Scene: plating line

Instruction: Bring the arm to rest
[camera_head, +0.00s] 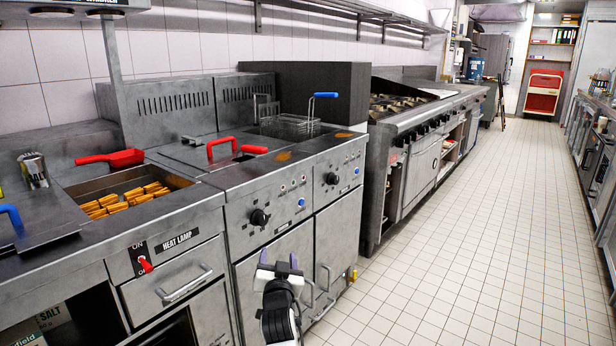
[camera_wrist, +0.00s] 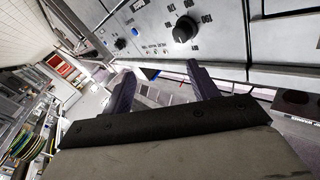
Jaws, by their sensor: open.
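My gripper (camera_head: 278,268) shows at the lower middle of the head view, in front of the fryer's cabinet doors. My arm is folded low there, and most of it is out of view. In the wrist view the two dark fingers of my gripper (camera_wrist: 160,92) stand apart with nothing between them. The fryer's control panel (camera_wrist: 165,25) with a black knob is above the fingers in the wrist view. I cannot tell from these frames how far the fingers are from the fryer front.
The fryer (camera_head: 270,205) and the heat-lamp station (camera_head: 180,275) with fries (camera_head: 125,198) and a red scoop (camera_head: 110,158) line the left. A fryer basket (camera_head: 290,126) and a stove (camera_head: 420,125) stand beyond. The tiled floor (camera_head: 480,230) on the right is clear.

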